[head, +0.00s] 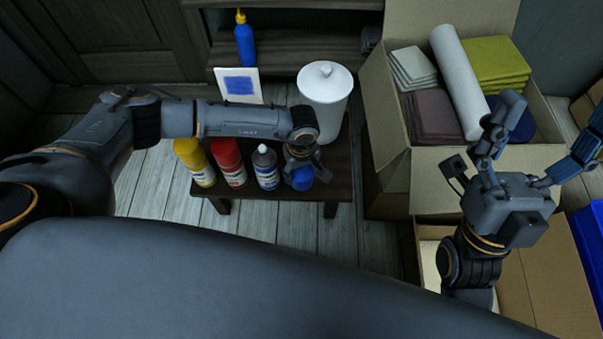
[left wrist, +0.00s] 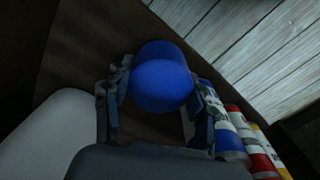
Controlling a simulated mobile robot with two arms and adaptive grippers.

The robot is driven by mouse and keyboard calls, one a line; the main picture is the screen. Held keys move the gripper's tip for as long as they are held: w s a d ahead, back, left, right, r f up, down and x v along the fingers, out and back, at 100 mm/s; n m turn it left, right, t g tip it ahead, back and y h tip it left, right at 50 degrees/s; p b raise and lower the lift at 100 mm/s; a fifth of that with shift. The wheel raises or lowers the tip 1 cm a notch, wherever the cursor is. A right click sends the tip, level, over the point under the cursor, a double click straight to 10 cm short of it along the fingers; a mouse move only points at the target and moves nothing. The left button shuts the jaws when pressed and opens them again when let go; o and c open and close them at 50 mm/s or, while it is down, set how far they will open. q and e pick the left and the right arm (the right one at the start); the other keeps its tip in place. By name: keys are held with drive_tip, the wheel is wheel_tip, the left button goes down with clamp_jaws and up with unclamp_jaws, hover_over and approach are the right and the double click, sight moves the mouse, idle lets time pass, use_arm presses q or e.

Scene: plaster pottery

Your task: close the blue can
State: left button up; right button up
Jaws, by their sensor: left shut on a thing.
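The blue can (head: 265,170) stands upright on the small dark table, with a grey-white top and no blue cap on it. My left gripper (head: 301,168) is just right of the can and shut on a rounded blue cap (head: 302,180). In the left wrist view the blue cap (left wrist: 160,78) sits between the two fingers, and the blue can (left wrist: 229,138) is beside the right finger. Whether the cap touches the table cannot be told. My right gripper (head: 548,118) is at the right with its fingers spread, empty, over the cardboard boxes.
A red can (head: 229,163) and a yellow can (head: 194,163) stand left of the blue can. A white lidded canister (head: 325,98) stands behind my left gripper. A card with a blue square (head: 238,86) and a blue bottle (head: 244,42) are behind. A cardboard box (head: 385,115) is right of the table.

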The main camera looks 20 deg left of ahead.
sight(300, 181)
use_arm(q)
drive_tip(key=s+r+p, duration=0.1)
drive_tip(key=s+r, duration=0.1)
drive_tip(key=r, duration=0.1)
drive_tip(key=shift+s+d+r+p, duration=0.2)
drive_tip(key=shift+s+p, duration=0.15)
use_arm(e)
drive_tip(key=w+a+f+g+h+p, duration=0.1)
drive_tip(key=w+a+f+g+h, duration=0.15)
drive_tip(key=w+f+g, duration=0.55)
use_arm(q)
drive_tip(key=s+d+r+p, duration=0.2)
drive_tip(key=s+r, duration=0.3)
drive_tip(key=s, duration=0.5)
drive_tip(key=shift+s+r+p, duration=0.3)
drive_tip(key=shift+s+r, duration=0.05)
drive_tip(key=shift+r, duration=0.05)
use_arm(e)
wheel_tip(300, 181, down, 11)
drive_tip(key=w+d+g+h, duration=0.2)
drive_tip(key=g, duration=0.4)
drive_tip(key=shift+w+d+g+h, duration=0.15)
drive_tip(key=shift+w+g+h, duration=0.15)
drive_tip(key=shift+w+h, duration=0.1)
drive_tip(key=shift+r, duration=0.1)
